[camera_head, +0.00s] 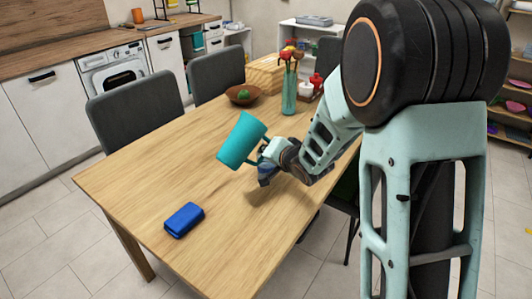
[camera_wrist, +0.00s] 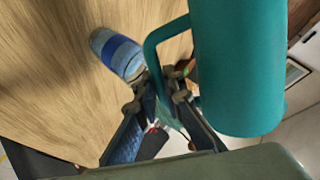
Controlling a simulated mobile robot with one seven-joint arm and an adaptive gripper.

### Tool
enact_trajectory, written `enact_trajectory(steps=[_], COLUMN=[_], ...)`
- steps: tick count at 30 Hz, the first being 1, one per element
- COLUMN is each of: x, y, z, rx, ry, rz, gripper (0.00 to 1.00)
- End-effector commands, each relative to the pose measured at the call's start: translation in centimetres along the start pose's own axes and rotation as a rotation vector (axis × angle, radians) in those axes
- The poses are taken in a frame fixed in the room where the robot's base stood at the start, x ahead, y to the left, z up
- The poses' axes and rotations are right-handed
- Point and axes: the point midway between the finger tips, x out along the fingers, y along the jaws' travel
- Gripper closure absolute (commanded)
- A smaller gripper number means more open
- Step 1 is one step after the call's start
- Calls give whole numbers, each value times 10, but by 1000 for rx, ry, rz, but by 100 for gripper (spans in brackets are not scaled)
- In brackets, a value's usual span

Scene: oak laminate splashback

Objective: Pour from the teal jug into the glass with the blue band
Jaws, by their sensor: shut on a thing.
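The teal jug (camera_head: 241,140) is held tilted above the table, its handle toward my gripper (camera_head: 264,153). My gripper is shut on the handle, which also shows in the wrist view (camera_wrist: 153,50). The jug's body (camera_wrist: 240,65) fills the right of that view. I cannot see inside it, and no liquid stream shows. The glass with the blue band (camera_wrist: 118,53) stands on the table, beside and apart from the jug in the wrist view. In the head view I cannot clearly make out the glass; a small blue patch shows just below my gripper.
A blue block-like item (camera_head: 184,220) lies on the wooden table (camera_head: 140,180) at the near left. A brown bowl (camera_head: 244,95), a green vase with flowers (camera_head: 289,98) and a wooden box (camera_head: 266,75) stand farther back. Grey chairs (camera_head: 137,103) line the far side. The table's left part is clear.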

Motion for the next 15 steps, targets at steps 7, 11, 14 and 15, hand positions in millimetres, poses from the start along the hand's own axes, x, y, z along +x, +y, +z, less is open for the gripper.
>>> enact_trajectory(steps=[7,11,14,15], x=[5,9,10,11], y=[4,8,11,12], z=[2,1,-3,-3], rx=[-13,-65,-102,-116], ry=[16,62,96,108], rz=[-7,-5,-1,-1], gripper=[100,100,100,100])
